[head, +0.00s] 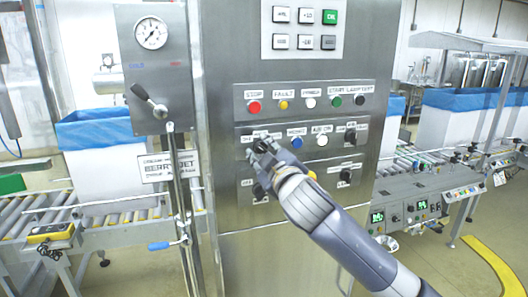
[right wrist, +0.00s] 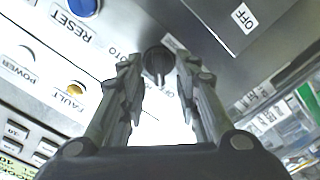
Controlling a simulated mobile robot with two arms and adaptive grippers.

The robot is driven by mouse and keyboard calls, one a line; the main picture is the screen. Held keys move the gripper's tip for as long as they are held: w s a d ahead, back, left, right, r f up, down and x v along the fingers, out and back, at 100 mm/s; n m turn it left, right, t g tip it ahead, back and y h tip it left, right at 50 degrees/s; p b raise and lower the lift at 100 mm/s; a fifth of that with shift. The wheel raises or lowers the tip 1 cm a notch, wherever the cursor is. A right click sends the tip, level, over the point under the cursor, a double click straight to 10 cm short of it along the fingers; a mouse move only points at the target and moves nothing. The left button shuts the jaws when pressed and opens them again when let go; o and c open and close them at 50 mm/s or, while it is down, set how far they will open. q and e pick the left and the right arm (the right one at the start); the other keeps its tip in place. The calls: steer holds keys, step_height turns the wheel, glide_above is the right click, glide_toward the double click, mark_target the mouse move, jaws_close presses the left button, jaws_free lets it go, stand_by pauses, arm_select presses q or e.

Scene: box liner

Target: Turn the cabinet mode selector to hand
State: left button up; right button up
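The steel cabinet (head: 230,230) stands in the middle of the head view, with rows of labelled buttons and black rotary knobs. My right gripper (head: 262,144) is at the left end of its middle row and mostly hides the selector there. In the right wrist view, a black selector knob (right wrist: 157,62) shows between the fingertips of the open right gripper (right wrist: 159,70). Labels beside it are partly covered; parts of "AUTO" and "OFF" seem to show. I cannot tell whether the fingers touch the knob. My left gripper is not in view.
A red stop button (head: 254,107) is above. A steel post with a gauge (head: 151,33) and lever stands left. Roller conveyors (head: 110,228) flank the cabinet.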

jaws_close()
steer(key=shift+m, duration=0.3)
steer(key=m, duration=0.3)
steer(key=shift+m+p, duration=0.3)
steer(key=shift+d+r+m+p, duration=0.15)
steer(key=shift+m+p, duration=0.6)
steer(key=shift+m, duration=1.55)
steer(key=shift+w+d, duration=0.1)
jaws_free()
